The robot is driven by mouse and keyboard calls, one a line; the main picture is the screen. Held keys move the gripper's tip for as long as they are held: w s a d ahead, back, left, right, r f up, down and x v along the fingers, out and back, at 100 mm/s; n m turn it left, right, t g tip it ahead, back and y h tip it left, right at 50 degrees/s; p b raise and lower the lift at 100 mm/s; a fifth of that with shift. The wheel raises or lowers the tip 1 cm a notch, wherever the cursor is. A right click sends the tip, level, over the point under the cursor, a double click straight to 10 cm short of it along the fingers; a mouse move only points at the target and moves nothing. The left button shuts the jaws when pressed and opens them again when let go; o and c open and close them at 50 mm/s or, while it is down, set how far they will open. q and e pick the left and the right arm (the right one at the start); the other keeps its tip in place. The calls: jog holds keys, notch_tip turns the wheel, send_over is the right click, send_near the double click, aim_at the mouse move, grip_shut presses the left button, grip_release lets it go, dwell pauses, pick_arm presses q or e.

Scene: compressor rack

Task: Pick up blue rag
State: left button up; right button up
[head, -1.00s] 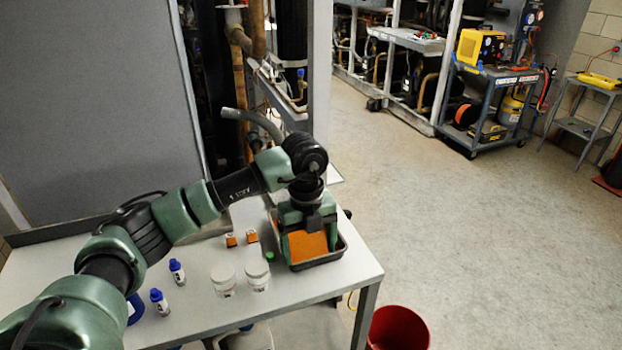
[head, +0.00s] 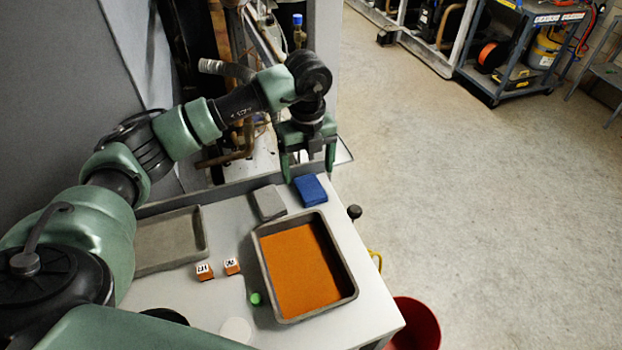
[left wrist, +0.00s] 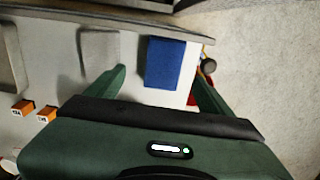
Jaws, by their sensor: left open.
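The blue rag (head: 310,190) is a folded blue block lying at the back right corner of the white table (head: 375,290). It also shows in the left wrist view (left wrist: 165,62), lying between the lines of my two fingers and a little beyond them. My left gripper (head: 309,178) is open and empty, its fingers pointing down over the rag's far side. In the left wrist view (left wrist: 162,88) the fingers stand apart on either side. I cannot tell its exact height above the rag. My right gripper is not in view.
A grey folded rag (head: 268,202) lies just left of the blue one. A grey tray with an orange bottom (head: 262,270) is in front. Small orange boxes (head: 205,272), a green cap (head: 255,298) and another grey tray (head: 205,235) are further left. A red bucket (head: 425,318) stands on the floor.

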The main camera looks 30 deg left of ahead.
aim_at(311, 186)
pick_arm(q)
jog(key=shift+s+f, duration=0.1)
jog(key=shift+f, duration=0.4)
jog(key=shift+d+f+p, duration=0.1)
jog(key=shift+f+p, duration=0.25)
jog(key=f, duration=0.2)
jog(key=f+p, duration=0.1)
jog(key=shift+w+f, duration=0.4)
jog(key=shift+f, duration=0.35)
jog(key=shift+c, duration=0.6)
jog(key=c, duration=1.3)
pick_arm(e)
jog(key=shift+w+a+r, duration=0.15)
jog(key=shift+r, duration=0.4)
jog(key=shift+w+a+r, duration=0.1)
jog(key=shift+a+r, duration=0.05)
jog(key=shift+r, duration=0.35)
pick_arm(q)
jog(key=shift+r, duration=0.1)
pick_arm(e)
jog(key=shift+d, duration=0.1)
